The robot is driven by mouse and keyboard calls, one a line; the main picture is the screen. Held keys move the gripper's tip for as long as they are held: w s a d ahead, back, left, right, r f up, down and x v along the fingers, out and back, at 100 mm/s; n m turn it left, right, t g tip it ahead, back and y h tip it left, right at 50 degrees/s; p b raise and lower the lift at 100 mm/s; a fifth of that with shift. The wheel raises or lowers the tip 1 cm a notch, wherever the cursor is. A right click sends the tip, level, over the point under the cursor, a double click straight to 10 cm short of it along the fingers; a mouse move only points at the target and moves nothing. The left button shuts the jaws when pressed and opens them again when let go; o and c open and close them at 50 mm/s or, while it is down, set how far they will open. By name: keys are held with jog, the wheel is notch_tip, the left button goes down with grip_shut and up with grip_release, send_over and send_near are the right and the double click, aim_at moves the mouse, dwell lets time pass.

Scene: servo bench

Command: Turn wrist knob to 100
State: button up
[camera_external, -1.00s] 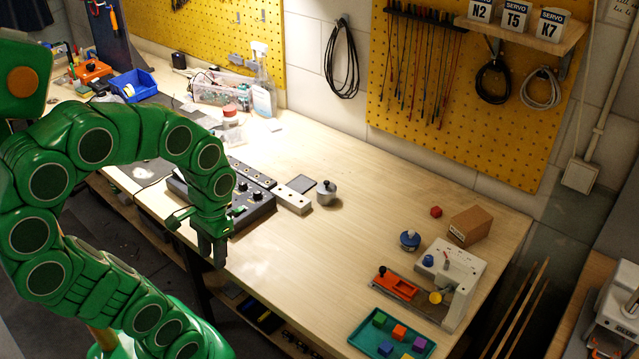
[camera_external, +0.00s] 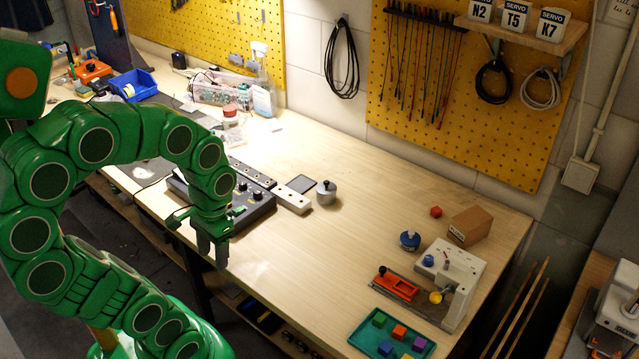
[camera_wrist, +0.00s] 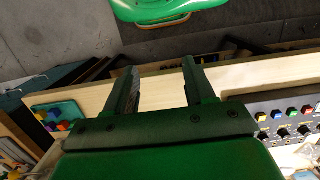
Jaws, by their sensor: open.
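The dark grey control box (camera_external: 262,208) stands on the bench just behind my gripper, with several black knobs on its sloped top. Its panel (camera_wrist: 275,117) shows at the right edge of the wrist view, with coloured buttons above a row of black knobs (camera_wrist: 283,133). The labels are too small to read, so I cannot tell which knob is the wrist knob. My gripper (camera_external: 212,250) points down near the bench's front edge, in front of the box and apart from it. In the wrist view its two fingers (camera_wrist: 163,85) are spread with nothing between them.
A white block with holes (camera_external: 294,198) and a grey lidded pot (camera_external: 326,193) stand right of the box. The teal tray (camera_external: 362,342) with coloured cubes and a white fixture (camera_external: 462,275) stand at the far right. The bench middle is clear.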

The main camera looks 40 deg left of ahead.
jog(key=w+a+r, duration=0.1)
jog(key=w+a, duration=0.3)
jog(key=w, duration=0.4)
jog(key=w+a, duration=0.4)
jog(key=w, duration=0.4)
jog(key=m+t, duration=0.2)
send_near(242, 183)
jog(key=shift+s+d+f, duration=0.1)
jog(key=shift+d+f, duration=0.15)
jog(key=shift+d, duration=0.2)
jog(key=shift+w+a+f, duration=0.25)
jog(key=shift+a+f, duration=0.05)
jog(key=shift+a, duration=0.2)
jog(key=shift+f, duration=3.8)
jog(key=shift+c, duration=0.5)
grip_shut()
